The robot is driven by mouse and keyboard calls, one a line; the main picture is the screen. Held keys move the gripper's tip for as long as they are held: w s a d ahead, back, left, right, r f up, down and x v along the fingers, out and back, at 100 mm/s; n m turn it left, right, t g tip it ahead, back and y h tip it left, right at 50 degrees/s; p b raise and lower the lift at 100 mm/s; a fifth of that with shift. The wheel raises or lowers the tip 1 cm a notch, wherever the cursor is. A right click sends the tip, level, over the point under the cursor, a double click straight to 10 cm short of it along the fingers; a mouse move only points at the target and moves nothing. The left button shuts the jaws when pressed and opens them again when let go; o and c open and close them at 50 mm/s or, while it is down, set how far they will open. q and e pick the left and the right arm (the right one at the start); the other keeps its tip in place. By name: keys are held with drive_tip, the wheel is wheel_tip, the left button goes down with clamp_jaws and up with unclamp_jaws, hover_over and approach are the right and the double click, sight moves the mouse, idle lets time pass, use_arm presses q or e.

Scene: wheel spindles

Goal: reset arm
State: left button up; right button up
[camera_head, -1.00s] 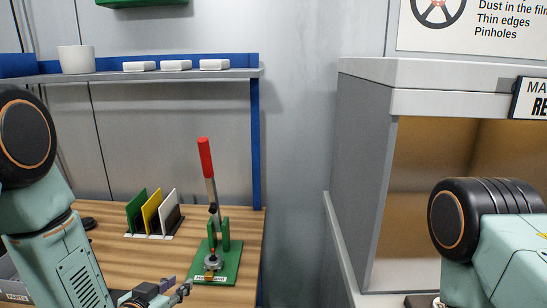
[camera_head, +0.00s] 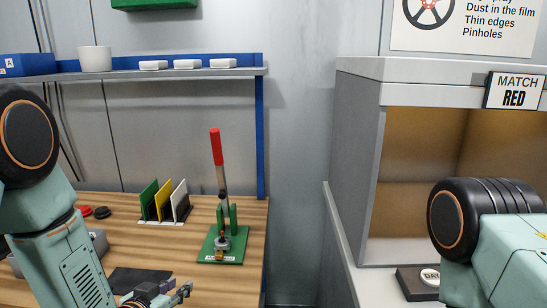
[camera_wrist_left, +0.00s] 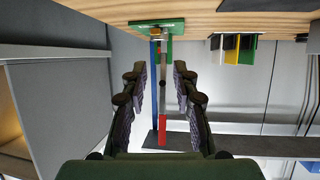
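My left arm (camera_head: 60,250) comes in from the left of the head view, bent downward. Its gripper (camera_head: 184,291) is at the bottom edge, in front of the wooden bench. In the left wrist view the two fingers of the left gripper (camera_wrist_left: 160,72) stand apart with nothing between them touching. A lever press with a red handle (camera_head: 217,147) and green base (camera_head: 221,249) stands on the bench beyond the gripper; it also shows upside down in the wrist view (camera_wrist_left: 157,27). My right arm (camera_head: 500,245) shows at the right; its gripper is out of frame.
The wooden bench (camera_head: 120,235) holds green, yellow and white upright plates (camera_head: 165,202). A shelf (camera_head: 150,74) above carries a white cup (camera_head: 95,59) and white blocks. A grey booth (camera_head: 355,160) with a MATCH RED sign (camera_head: 515,91) stands right. A gap separates bench and booth.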

use_arm(q)
drive_tip(key=s+f+n+g+b, duration=0.1)
drive_tip(key=s+f+g, duration=0.3)
drive_tip(key=s+f, duration=0.4)
drive_tip(key=s+a+f+g+y+b, duration=0.1)
drive_tip(key=s+f+g+b, duration=0.2)
drive_tip(key=s+f, duration=0.5)
drive_tip(key=s+f+n+g+y+b, duration=0.1)
drive_tip(key=s+f+g+b, duration=0.2)
drive_tip(key=s, duration=1.7)
wheel_tip(320, 180, down, 6)
drive_tip(key=g, duration=0.2)
drive_tip(key=shift+s+a+r+n+g, duration=0.2)
drive_tip(key=shift+r+n+g, duration=0.1)
drive_tip(key=shift+g, duration=0.1)
drive_tip(key=shift+w+d, duration=0.1)
drive_tip(key=shift+w, duration=0.05)
